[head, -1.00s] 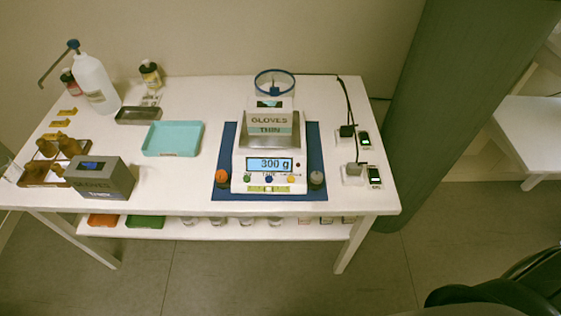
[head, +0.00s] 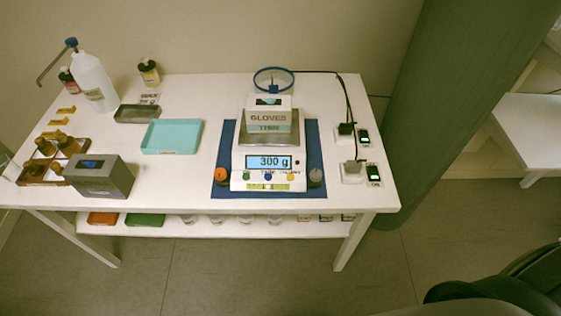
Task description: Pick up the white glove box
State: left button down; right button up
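The white glove box (head: 268,119), with a pale teal band and the words GLOVES and THIN, stands on the pan of a white scale (head: 240,180) in the head view. The scale display reads 300 g. A round blue-rimmed thing (head: 273,76) shows just behind the box. A second, grey box (head: 102,178) marked GLOVES stands at the table's front left. Neither of my grippers is in view.
The scale stands on a blue mat (head: 228,160). A teal tray (head: 172,137) and a dark tray (head: 137,114) lie left of it; cables and two small devices lie right. A green column (head: 455,90) rises right.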

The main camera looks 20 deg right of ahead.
aim_at(271, 114)
jog(key=k+l+u, duration=0.1)
jog(key=l+u, duration=0.25)
jog(key=k+l+u, duration=0.2)
jog(key=l+u, duration=0.2)
jog(key=k+l+u, duration=0.2)
jog(key=l+u, duration=0.15)
